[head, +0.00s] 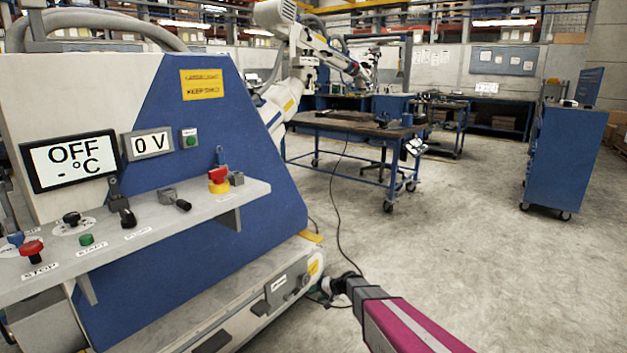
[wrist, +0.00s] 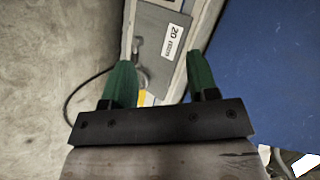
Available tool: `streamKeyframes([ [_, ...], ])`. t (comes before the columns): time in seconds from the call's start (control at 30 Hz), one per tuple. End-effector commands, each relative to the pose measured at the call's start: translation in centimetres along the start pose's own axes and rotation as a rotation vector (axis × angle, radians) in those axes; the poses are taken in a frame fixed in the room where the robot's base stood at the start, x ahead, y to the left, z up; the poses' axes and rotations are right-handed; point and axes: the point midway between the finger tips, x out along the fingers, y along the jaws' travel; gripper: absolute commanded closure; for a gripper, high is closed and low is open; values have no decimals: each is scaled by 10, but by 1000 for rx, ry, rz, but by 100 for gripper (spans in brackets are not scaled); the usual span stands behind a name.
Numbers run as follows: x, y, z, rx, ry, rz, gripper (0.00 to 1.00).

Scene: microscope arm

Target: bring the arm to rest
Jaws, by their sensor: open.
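My arm (head: 400,325), magenta and grey, reaches in from the bottom right of the head view. My gripper (head: 338,285) is at its far end, low beside the base of the blue and white machine. In the wrist view my gripper (wrist: 159,60) has its two green fingers wide apart, with nothing held between them. Beyond the fingers is a grey box (wrist: 165,22) with a white label, and a grey fitting (wrist: 140,72) with a dark cable. I cannot tell how far the fingers are from it.
The machine (head: 200,170) fills the left, with a control shelf (head: 150,235) jutting out. Its displays read OFF and 0 V. A black cable (head: 335,215) runs over the floor. A wheeled table (head: 350,128) and blue cabinet (head: 565,155) stand farther back. The right floor is clear.

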Motion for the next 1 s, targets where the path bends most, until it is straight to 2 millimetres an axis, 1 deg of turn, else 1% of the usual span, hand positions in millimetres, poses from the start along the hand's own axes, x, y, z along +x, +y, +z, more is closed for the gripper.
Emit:
streamKeyframes([
  [0.03, -32, -14, 26, -22, -35, 56, 46],
  [0.17, -90, -25, 68, -62, -125, 225, 46],
  [0.2, -110, -28, 81, -72, -148, 281, 46],
  [0.27, -139, -30, 100, -83, -179, 370, 46],
  [0.3, -159, -32, 112, -89, -195, 431, 46],
  [0.37, -188, -33, 130, -94, -217, 524, 46],
  [0.4, -207, -34, 141, -96, -228, 583, 46],
  [0.5, -248, -35, 163, -97, -243, 716, 46],
  [0.53, -258, -36, 168, -97, -245, 750, 46],
  [0.6, -278, -35, 177, -95, -248, 816, 46],
  [0.7, -294, -35, 183, -93, -247, 875, 46],
  [0.77, -299, -35, 184, -92, -247, 891, 46],
  [1.0, -299, -35, 184, -92, -247, 893, 46],
])
